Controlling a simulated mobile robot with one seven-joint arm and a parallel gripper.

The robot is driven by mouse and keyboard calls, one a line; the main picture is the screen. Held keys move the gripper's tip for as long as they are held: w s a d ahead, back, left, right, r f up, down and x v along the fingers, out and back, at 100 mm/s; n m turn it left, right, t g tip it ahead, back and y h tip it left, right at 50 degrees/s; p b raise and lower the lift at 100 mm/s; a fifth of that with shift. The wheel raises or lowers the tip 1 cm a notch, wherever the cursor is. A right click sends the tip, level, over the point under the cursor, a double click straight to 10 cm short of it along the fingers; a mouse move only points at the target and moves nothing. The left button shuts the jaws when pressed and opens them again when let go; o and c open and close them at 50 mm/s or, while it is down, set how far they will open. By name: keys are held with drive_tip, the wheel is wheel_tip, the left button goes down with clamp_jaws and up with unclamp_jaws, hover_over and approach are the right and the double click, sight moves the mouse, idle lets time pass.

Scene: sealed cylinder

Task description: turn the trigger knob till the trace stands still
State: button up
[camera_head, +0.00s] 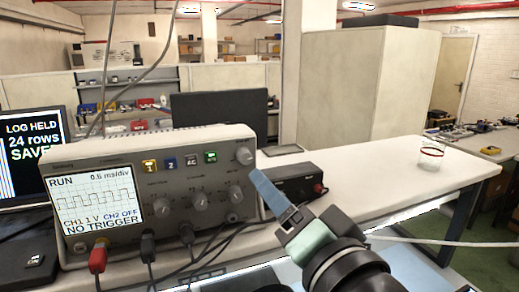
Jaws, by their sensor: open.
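The oscilloscope (210,146) stands on the white bench at the left. Its screen (95,204) reads RUN, 0.5 ms/div, CH1 1 V, CH2 OFF and NO TRIGGER, with a square-wave trace. A single pale knob (245,155) sits at the panel's upper right. Several more knobs, such as one at the right (236,193), sit lower; their labels are too small to read, so I cannot tell which is the trigger. My gripper (259,178) is open, its blue fingers pointing up-left near the panel's right edge, just below the upper knob. Contact cannot be told.
Red and black plugs with cables (97,260) hang at the oscilloscope's front. A black box (293,182) stands right behind my gripper. A monitor (32,150) at the left reads LOG HELD, 24 rows. A glass jar (431,157) stands far right; the bench between is clear.

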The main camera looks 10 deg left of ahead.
sight(246, 160)
drive_tip(key=p+x, duration=0.3)
drive_tip(key=x, duration=0.6)
drive_tip(key=shift+w+a+r+p, duration=0.1)
drive_tip(key=shift+w+a+p, duration=0.2)
drive_tip(key=shift+p, duration=0.1)
drive_tip(key=shift+w+a, duration=0.2)
drive_tip(key=shift+w, duration=0.4)
clamp_jaws()
